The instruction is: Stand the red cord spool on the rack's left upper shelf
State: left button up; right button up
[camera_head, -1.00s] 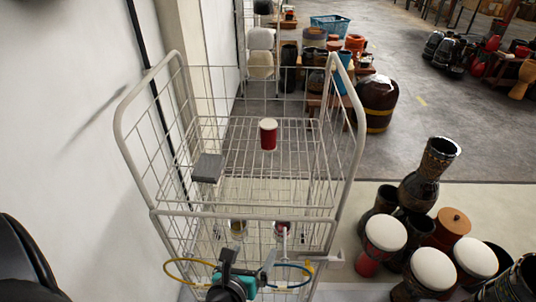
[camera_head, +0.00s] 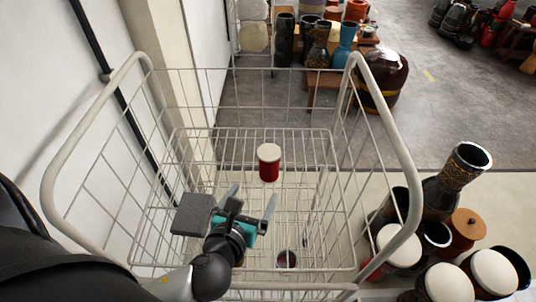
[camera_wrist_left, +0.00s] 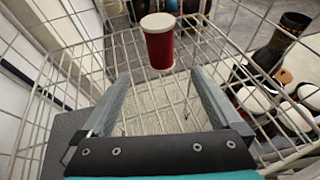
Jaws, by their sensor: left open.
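A red cylinder with a white top (camera_head: 269,166), which looks like the red cord spool, stands upright on the wire shelf inside the white wire rack (camera_head: 412,215). It also shows in the left wrist view (camera_wrist_left: 159,45), beyond the fingers. My left gripper (camera_head: 250,199) is open and empty, reaching into the rack on the near side of the cylinder and apart from it. In the left wrist view the gripper's fingers (camera_wrist_left: 160,80) are spread with only wire mesh between them. A flat grey slab (camera_head: 190,214) sits at the rack's left side, beside the gripper. My right gripper is out of view.
A second dark red object (camera_head: 287,259) shows lower in the rack through the mesh. The rack's tall side frames and wires surround the arm. Several drums (camera_head: 462,225) stand on the floor at right. A wall (camera_head: 60,120) is close at left.

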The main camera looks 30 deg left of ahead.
aim_at(266, 171)
pick_arm(q)
jog(key=x, duration=0.2)
jog(key=shift+w+f, duration=0.1)
jog(key=shift+w, duration=0.25)
jog(key=b+x, duration=0.1)
jog(key=x, duration=0.4)
jog(key=shift+w+f, duration=0.1)
jog(key=shift+w, duration=0.1)
jog(key=shift+w+a+f, duration=0.2)
jog(key=shift+w+f, duration=0.05)
jog(key=shift+w, duration=0.45)
jog(key=shift+b+x, duration=0.4)
jog(key=shift+x, duration=1.85)
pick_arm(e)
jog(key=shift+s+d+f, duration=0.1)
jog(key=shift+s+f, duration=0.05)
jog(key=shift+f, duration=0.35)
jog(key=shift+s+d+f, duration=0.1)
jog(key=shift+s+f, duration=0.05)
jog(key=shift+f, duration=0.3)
pick_arm(q)
jog(key=c, duration=0.3)
grip_shut()
